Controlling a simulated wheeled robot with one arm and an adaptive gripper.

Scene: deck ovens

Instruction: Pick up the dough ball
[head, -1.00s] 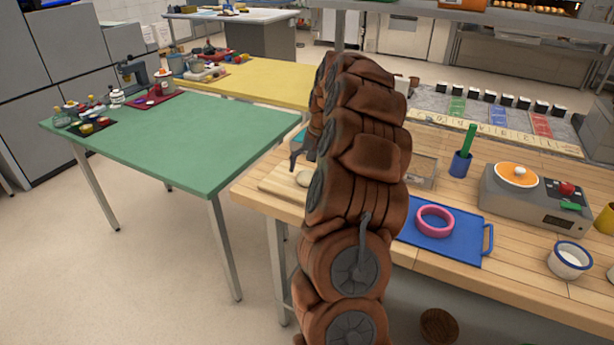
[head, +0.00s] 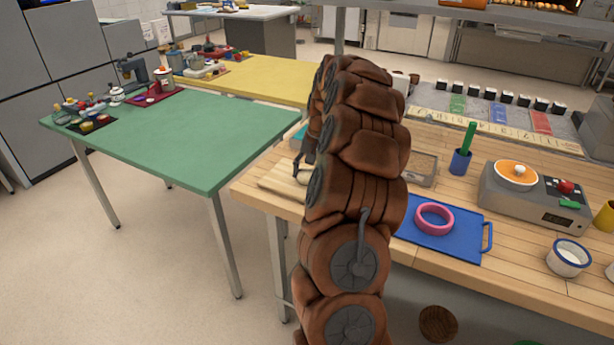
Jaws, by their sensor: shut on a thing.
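My gripper (head: 299,171) is at the left end of the wooden counter, low over a pale wooden board (head: 278,183). My own brown arm covers much of it, and only a dark finger shows clearly. It is shut on the dough ball (head: 303,178), of which only a small pale part shows beside the finger and the arm. I cannot tell whether the ball still touches the board.
A blue tray (head: 460,243) with a pink ring (head: 434,218) lies right of my arm. A blue cup (head: 460,162), a grey scale (head: 535,198) and a white mug (head: 569,258) stand further right. A green table (head: 170,140) on the left has a wide clear top.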

